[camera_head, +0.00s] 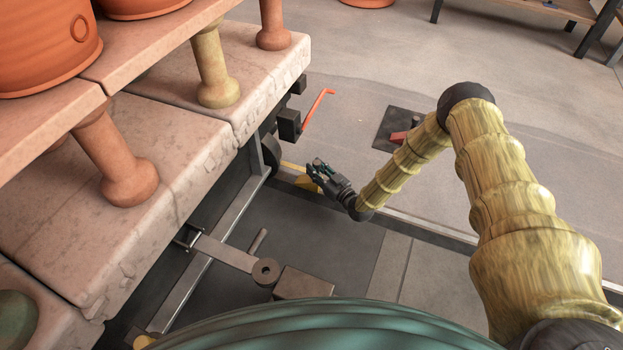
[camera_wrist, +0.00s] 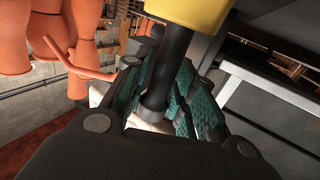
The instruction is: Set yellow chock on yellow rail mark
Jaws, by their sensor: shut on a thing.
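My gripper (camera_head: 322,176) is low beside the rail in the head view, at the end of my outstretched arm. In the wrist view my gripper (camera_wrist: 160,92) is shut on the black handle of the yellow chock (camera_wrist: 190,10), with a teal-padded finger on each side. The chock's yellow body is cut off by the top edge there. In the head view the yellow chock (camera_head: 306,184) shows partly behind my gripper, close to the rail. A yellow rail mark (camera_head: 291,166) shows just beyond it. I cannot tell whether the chock touches the rail.
A cart with stone-like decks (camera_head: 150,150) and clay pots fills the left. A wheel (camera_head: 271,152) and an orange-red lever (camera_head: 319,106) are near the gripper. A red chock (camera_head: 399,137) sits on a dark plate at the right. Open floor lies beyond.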

